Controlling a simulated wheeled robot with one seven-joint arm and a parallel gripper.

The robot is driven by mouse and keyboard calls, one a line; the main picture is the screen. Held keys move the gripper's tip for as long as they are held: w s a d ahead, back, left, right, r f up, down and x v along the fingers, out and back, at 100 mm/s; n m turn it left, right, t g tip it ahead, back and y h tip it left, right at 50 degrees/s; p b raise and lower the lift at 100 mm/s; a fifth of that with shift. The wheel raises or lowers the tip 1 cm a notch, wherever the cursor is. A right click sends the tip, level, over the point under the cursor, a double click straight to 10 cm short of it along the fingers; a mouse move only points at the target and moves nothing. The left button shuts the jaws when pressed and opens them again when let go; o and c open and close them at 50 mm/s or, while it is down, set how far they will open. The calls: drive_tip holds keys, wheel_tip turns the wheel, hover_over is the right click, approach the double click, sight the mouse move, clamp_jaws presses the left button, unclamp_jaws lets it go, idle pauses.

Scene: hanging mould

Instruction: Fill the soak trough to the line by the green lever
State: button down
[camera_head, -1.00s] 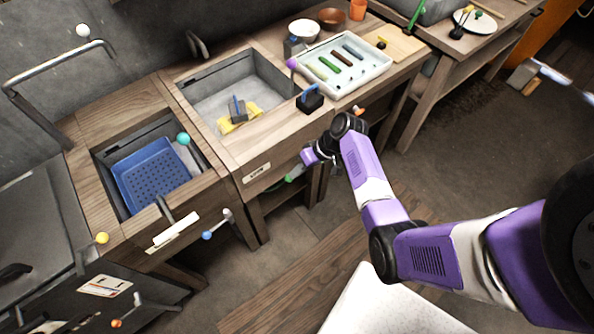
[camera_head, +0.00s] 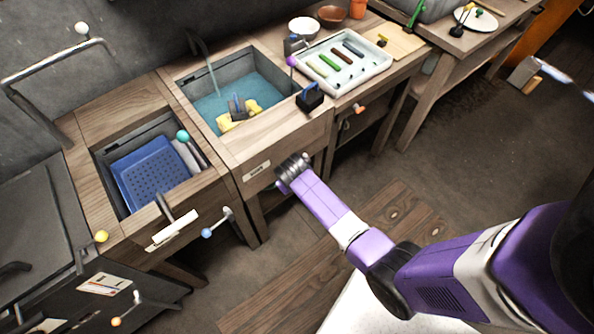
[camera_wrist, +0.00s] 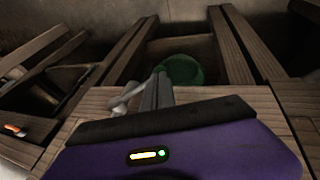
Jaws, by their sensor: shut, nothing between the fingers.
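The soak trough (camera_head: 205,98) is the grey basin in the middle of the bench, with teal water (camera_head: 215,103) across its floor. A thin stream falls from the tap (camera_head: 196,42) above it. A yellow sponge and a grey block stand in the water. I cannot make out a fill line. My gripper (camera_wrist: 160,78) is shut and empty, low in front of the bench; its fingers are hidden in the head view. A dark green round thing (camera_wrist: 181,68), probably the green lever's knob, is just beyond the fingertips in the wrist view. I cannot tell whether they touch.
A blue perforated basket (camera_head: 150,175) sits in the left basin, by a teal knob (camera_head: 183,136). A blue-knobbed lever (camera_head: 207,233) sticks out at the front. A white tray (camera_head: 345,62) stands right of the trough. The floor before the bench is open.

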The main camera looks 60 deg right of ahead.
drive_tip(key=d+f+h+b, duration=0.1)
drive_tip(key=h+b, duration=0.1)
drive_tip(key=b, duration=0.1)
drive_tip(key=d+f+n+g+h+b, duration=0.1)
drive_tip(key=f+h+b, duration=0.1)
drive_tip(key=h+b, duration=0.1)
drive_tip(key=s+d+f+h+b, duration=0.1)
drive_tip(key=h+b, duration=0.1)
drive_tip(key=b, duration=0.3)
drive_tip(key=shift+d+f+g+h, duration=0.2)
drive_tip(key=shift+f+g+h, duration=0.1)
drive_tip(key=shift+f, duration=0.1)
drive_tip(key=shift+s+d, duration=0.1)
drive_tip(key=shift+d, duration=0.05)
